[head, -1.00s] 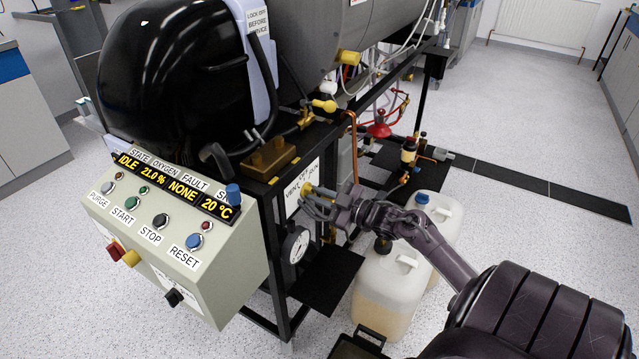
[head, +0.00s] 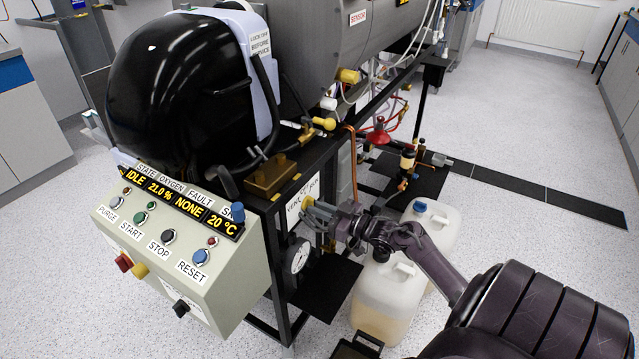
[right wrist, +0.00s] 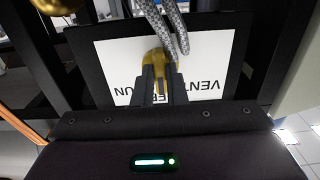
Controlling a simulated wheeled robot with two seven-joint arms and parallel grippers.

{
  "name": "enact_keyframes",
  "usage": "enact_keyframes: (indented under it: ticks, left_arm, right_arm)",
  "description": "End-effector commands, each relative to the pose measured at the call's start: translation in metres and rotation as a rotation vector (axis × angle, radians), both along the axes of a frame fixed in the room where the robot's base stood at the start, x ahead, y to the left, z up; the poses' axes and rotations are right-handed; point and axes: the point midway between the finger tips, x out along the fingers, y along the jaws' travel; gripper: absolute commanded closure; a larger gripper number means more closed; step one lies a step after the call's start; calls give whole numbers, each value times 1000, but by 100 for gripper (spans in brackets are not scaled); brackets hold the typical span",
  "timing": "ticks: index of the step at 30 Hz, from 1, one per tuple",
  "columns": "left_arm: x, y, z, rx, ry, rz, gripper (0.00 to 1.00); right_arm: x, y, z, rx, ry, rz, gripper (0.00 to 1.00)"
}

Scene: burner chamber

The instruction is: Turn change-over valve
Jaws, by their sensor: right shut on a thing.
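The change-over valve has a yellow handle (right wrist: 157,65) in front of a white label plate (right wrist: 213,50) on the black frame. In the right wrist view the label reads upside down, with "VENT" on one side and part of another word on the other. My right gripper (right wrist: 158,88) is shut on the yellow handle, which stands between its fingers. In the head view my right gripper (head: 318,212) reaches the plate (head: 298,200) from the right, and the yellow handle (head: 307,202) shows at its fingertips. My left gripper is in neither view.
A control box (head: 165,250) with buttons and a display reading IDLE stands left of the valve. A round gauge (head: 298,256) hangs just below the plate. Plastic canisters (head: 385,300) stand below my right arm. Two grey braided hoses (right wrist: 165,30) pass close to the handle.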

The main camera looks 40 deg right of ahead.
Motion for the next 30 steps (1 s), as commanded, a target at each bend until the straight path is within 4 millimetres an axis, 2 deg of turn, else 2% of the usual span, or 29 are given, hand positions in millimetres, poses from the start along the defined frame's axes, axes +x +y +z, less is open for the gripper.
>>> enact_keyframes:
  ticks: [9,10,14,23,26,30]
  left_arm:
    - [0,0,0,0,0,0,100]
    - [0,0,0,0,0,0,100]
    - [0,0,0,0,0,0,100]
    - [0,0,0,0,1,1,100]
    - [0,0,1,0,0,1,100]
    - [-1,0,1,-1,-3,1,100]
  right_arm:
    - [0,0,-1,2,2,1,100]
    - [0,0,-1,1,1,0,84]
    - [0,0,-1,1,1,0,67]
    - [-1,0,0,0,1,0,66]
    - [-10,-2,-1,-1,3,0,66]
    - [-32,-9,-2,-2,5,0,66]
